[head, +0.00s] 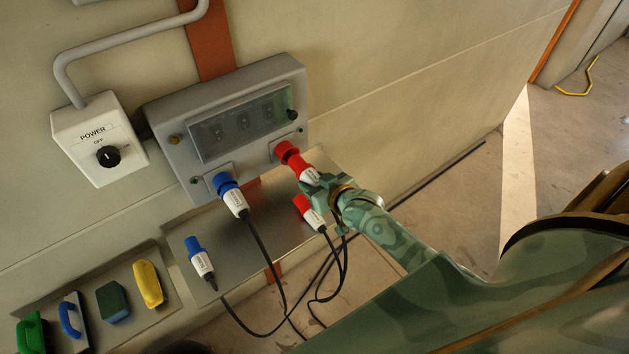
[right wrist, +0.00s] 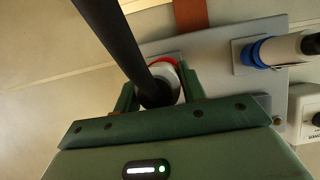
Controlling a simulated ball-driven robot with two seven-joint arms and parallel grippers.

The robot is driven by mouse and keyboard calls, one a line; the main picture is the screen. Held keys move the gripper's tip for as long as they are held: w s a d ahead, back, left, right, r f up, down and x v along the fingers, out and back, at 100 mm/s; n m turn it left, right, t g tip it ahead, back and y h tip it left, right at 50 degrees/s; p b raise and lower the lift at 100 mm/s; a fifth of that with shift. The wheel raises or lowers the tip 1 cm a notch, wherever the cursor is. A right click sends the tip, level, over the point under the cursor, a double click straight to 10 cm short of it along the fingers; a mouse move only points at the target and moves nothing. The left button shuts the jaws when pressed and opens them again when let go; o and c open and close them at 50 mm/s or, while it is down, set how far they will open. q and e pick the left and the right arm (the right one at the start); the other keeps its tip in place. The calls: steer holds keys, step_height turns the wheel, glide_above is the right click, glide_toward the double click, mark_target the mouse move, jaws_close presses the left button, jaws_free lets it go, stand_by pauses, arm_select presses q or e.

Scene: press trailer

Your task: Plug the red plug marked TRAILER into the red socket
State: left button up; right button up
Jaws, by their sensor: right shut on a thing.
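My right gripper (head: 322,186) is shut on a red plug with a white body (head: 309,174), its label unreadable. The plug's red end is at the red socket (head: 286,150) on the grey panel, lined up with it; I cannot tell how deep it sits. In the right wrist view my right gripper (right wrist: 158,95) closes around the plug's white body (right wrist: 171,78), and a thick black cable crosses in front. A second red plug with a white body (head: 312,216) lies on the shelf below the gripper; its label is also unreadable. My left gripper is not in view.
A blue plug (head: 235,200) sits at the blue socket beside the red one. Another blue plug (head: 202,263) lies on the metal shelf (head: 185,220). Black cables hang below. A POWER switch box (head: 98,138) is left of the panel.

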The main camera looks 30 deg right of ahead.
mark_target(303, 170)
steer(key=shift+p, duration=0.65)
stand_by(0.8)
steer(key=shift+w+a+b, duration=0.15)
steer(key=shift+w+b, duration=0.3)
steer(key=shift+w, duration=1.05)
steer(key=shift+w+a+b, duration=0.1)
steer(key=shift+w+b, duration=0.3)
steer(key=shift+w, duration=1.05)
steer(key=o, duration=1.2)
steer(key=shift+s, duration=0.2)
steer(key=shift+s+r, duration=0.2)
steer(key=shift+s, duration=0.1)
steer(key=p+v, duration=0.1)
steer(key=v, duration=1.4)
steer(key=shift+s+d+r, duration=0.1)
steer(key=shift+s+r, duration=0.05)
